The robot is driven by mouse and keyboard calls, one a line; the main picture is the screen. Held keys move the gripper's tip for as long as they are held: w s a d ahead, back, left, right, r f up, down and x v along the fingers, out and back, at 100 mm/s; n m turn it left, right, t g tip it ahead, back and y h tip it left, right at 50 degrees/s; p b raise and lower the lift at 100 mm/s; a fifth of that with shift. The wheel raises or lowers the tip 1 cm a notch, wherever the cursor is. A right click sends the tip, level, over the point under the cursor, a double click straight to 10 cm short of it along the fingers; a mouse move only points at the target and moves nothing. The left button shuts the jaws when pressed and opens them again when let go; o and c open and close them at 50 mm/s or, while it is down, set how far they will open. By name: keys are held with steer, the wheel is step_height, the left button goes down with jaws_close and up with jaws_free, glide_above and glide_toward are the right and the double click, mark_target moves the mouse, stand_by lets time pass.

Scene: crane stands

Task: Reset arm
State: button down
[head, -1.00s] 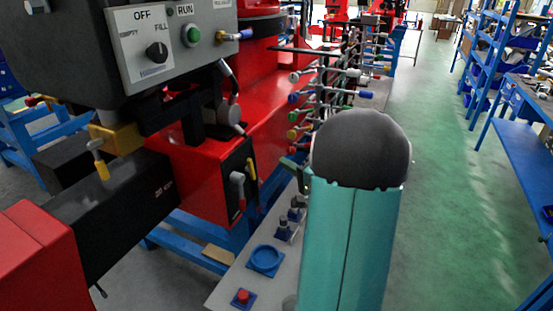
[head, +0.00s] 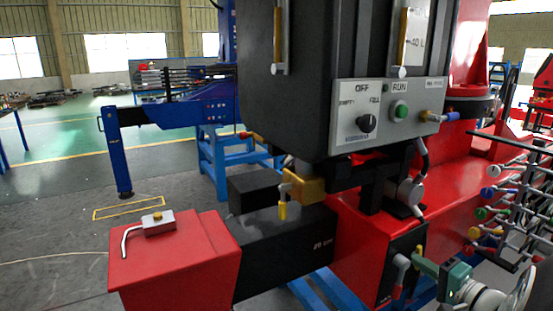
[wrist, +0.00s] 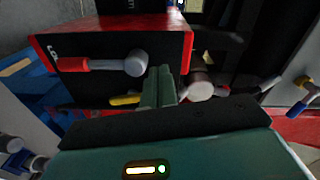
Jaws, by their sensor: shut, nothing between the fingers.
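My gripper (head: 426,266) shows small at the lower right of the head view, in front of a black lever panel (head: 400,240) on the red machine. In the wrist view my gripper (wrist: 160,82) has its two green fingers together, with nothing between them. A lever with a red handle (wrist: 92,64) lies left of the fingertips. A yellow handle (wrist: 125,100) is close to their left side. A round grey lever hub (wrist: 197,84) is just to their right. I cannot tell whether the fingers touch any lever.
The dark control box (head: 385,120) carries a switch and a green button above the panel. A red block (head: 175,262) with a small valve stands at the lower left. A rack of coloured valves (head: 500,205) is at the right. Open floor (head: 50,215) lies at the left.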

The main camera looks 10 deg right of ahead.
steer(key=s+a+n+g+y, duration=0.2)
steer(key=a+n+g, duration=0.15)
steer(key=a, duration=0.65)
steer(key=s+a+n+g+y, duration=0.25)
steer(key=a+g, duration=0.25)
steer(key=a, duration=0.6)
steer(key=s+a+r+n+g+h, duration=0.1)
steer(key=s+a+n+h, duration=0.1)
steer(key=s, duration=0.4)
steer(key=s+a+n+g+h, duration=0.1)
steer(key=s+a+n+h, duration=0.2)
steer(key=s+h, duration=0.3)
steer(key=shift+a+r+n+g+h, duration=0.35)
steer(key=shift+a+r+h, duration=0.1)
steer(key=shift+h, duration=0.3)
steer(key=c, duration=1.9)
jaws_free()
steer(key=shift+r, duration=0.1)
steer(key=shift+c, duration=0.2)
steer(key=o, duration=0.5)
steer(key=shift+d, duration=0.1)
steer(key=shift+o, duration=0.2)
steer(key=m+t+y, duration=0.6)
steer(key=m+t, duration=0.6)
steer(key=m, duration=1.7)
glide_toward(421, 252)
steer(key=x, duration=0.8)
steer(key=shift+w+r, duration=0.1)
steer(key=shift+w, duration=0.1)
